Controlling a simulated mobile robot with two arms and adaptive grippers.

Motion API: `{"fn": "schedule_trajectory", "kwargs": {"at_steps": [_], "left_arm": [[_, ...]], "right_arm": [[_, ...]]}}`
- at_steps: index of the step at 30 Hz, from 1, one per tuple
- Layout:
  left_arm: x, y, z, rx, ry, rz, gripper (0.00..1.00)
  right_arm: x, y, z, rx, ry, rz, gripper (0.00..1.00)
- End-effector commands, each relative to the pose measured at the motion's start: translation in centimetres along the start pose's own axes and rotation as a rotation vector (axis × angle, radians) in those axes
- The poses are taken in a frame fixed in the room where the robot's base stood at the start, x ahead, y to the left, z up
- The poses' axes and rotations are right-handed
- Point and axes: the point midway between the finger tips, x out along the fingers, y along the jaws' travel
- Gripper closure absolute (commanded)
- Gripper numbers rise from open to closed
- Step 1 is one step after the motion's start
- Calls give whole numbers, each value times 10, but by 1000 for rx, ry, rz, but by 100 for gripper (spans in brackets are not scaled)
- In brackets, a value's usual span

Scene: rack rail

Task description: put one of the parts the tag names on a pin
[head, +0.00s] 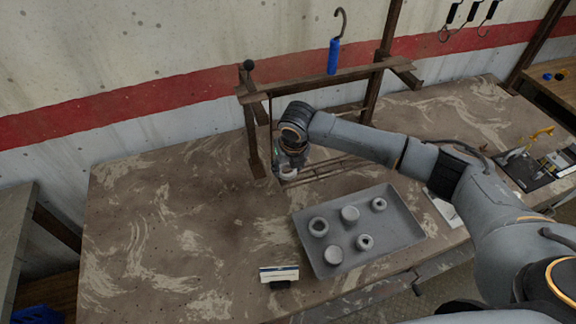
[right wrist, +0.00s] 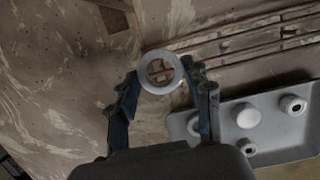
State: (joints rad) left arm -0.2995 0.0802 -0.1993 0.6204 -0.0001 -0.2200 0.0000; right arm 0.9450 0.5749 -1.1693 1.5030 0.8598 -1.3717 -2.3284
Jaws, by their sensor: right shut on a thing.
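My right gripper (head: 289,160) is shut on a pale grey ring (head: 288,173) beside the lower left part of the wooden rack (head: 310,82). In the right wrist view the ring (right wrist: 148,82) sits between the two fingertips of the gripper (right wrist: 161,80), its round hole facing the camera. Brown bars show through the hole; I cannot tell whether a pin passes through it. The tag (head: 279,274) stands in a dark holder on the table's front part; its writing is too small to read. My left gripper is out of view.
A grey tray (head: 308,255) holds several round grey parts, some with holes. Thin rails (head: 325,175) run low along the rack. A blue-handled hook (head: 334,57) stands above its top beam. The table's left side (head: 150,220) is clear.

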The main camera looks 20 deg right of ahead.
Motion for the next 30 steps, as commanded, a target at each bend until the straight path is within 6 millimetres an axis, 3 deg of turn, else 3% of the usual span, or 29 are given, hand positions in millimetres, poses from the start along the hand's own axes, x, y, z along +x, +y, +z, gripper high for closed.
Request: {"fn": "schedule_trajectory", "kwargs": {"at_steps": [30], "left_arm": [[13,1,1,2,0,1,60]], "right_arm": [[27,0,-8,-1,0,0,82]]}}
